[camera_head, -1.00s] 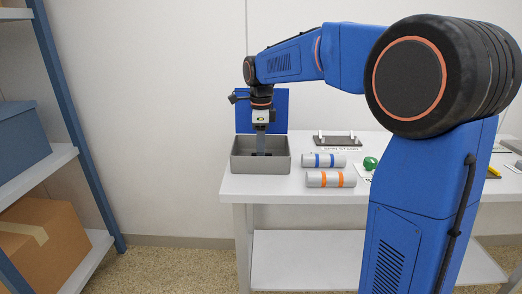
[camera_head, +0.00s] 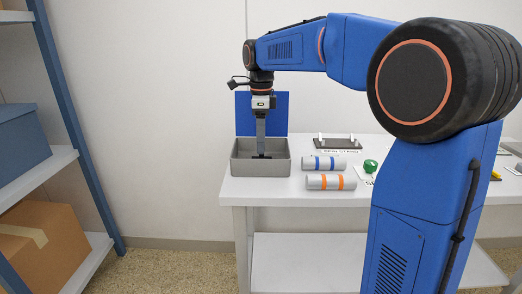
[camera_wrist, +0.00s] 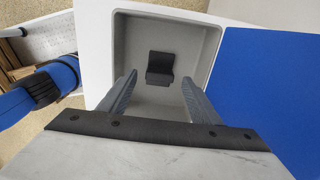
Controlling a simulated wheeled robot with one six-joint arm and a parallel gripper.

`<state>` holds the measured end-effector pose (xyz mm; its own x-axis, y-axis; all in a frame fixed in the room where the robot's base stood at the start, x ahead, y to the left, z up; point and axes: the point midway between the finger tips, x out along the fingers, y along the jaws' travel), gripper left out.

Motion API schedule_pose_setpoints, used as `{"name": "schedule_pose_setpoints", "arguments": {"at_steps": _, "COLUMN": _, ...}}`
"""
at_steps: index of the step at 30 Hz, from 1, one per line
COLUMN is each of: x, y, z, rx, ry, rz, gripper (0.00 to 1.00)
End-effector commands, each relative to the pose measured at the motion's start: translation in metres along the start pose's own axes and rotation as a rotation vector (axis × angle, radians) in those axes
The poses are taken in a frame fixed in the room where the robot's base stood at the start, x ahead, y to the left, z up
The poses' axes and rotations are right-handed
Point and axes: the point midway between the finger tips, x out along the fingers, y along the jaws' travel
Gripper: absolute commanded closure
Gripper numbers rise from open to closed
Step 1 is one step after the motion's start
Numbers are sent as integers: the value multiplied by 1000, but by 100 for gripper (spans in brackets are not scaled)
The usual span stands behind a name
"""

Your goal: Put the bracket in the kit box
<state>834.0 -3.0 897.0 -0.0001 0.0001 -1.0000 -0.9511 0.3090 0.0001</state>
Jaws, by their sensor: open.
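The bracket (camera_wrist: 161,68) is a small dark angled piece lying on the floor of the grey kit box. It also shows as a dark shape inside the box in the head view (camera_head: 262,156). The kit box (camera_head: 260,169) stands at the left end of the white table with its blue lid (camera_head: 244,113) open behind it; its pale rim (camera_wrist: 160,12) shows in the wrist view. My gripper (camera_wrist: 155,88) points down over the box. Its two fingers are apart with nothing between them, and the bracket lies beyond the fingertips, not touching them.
Right of the box lie a cylinder with blue bands (camera_head: 324,163) and one with orange bands (camera_head: 331,182). A green round item (camera_head: 370,166) and a dark stand (camera_head: 336,142) are further along. A shelf with boxes (camera_head: 22,142) stands at the far left.

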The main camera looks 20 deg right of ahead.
Motion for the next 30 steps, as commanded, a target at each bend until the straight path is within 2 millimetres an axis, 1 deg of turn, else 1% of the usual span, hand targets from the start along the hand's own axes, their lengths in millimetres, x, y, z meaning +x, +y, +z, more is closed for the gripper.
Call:
{"name": "schedule_pose_setpoints", "arguments": {"at_steps": 1, "x": -11, "y": -1, "z": 0, "rx": 0, "ry": -1, "rz": -3, "gripper": 42}}
{"name": "schedule_pose_setpoints", "arguments": {"at_steps": 3, "x": -24, "y": -1, "z": 0, "rx": 0, "ry": -2, "rz": -3, "gripper": 42}}
{"name": "schedule_pose_setpoints", "arguments": {"at_steps": 9, "x": -54, "y": -1, "z": 0, "rx": 0, "ry": -1, "rz": -2, "gripper": 42}}
{"name": "schedule_pose_setpoints", "arguments": {"at_steps": 12, "x": -63, "y": -1, "z": 0, "rx": 0, "ry": -1, "rz": -2, "gripper": 42}}
{"name": "schedule_pose_setpoints", "arguments": {"at_steps": 15, "x": -68, "y": 0, "z": 0, "rx": 0, "ry": 0, "rz": 0, "gripper": 42}}
{"name": "schedule_pose_setpoints", "arguments": {"at_steps": 21, "x": -70, "y": 3, "z": -2, "rx": -14, "ry": -1, "rz": -3, "gripper": 42}}
{"name": "schedule_pose_setpoints", "arguments": {"at_steps": 23, "x": -70, "y": 9, "z": -6, "rx": -45, "ry": -5, "rz": -11, "gripper": 42}}
{"name": "schedule_pose_setpoints", "arguments": {"at_steps": 26, "x": -68, "y": 27, "z": -18, "rx": -144, "ry": -12, "rz": -32, "gripper": 42}}
{"name": "schedule_pose_setpoints", "arguments": {"at_steps": 30, "x": -59, "y": 63, "z": -42, "rx": -355, "ry": -18, "rz": -80, "gripper": 42}}
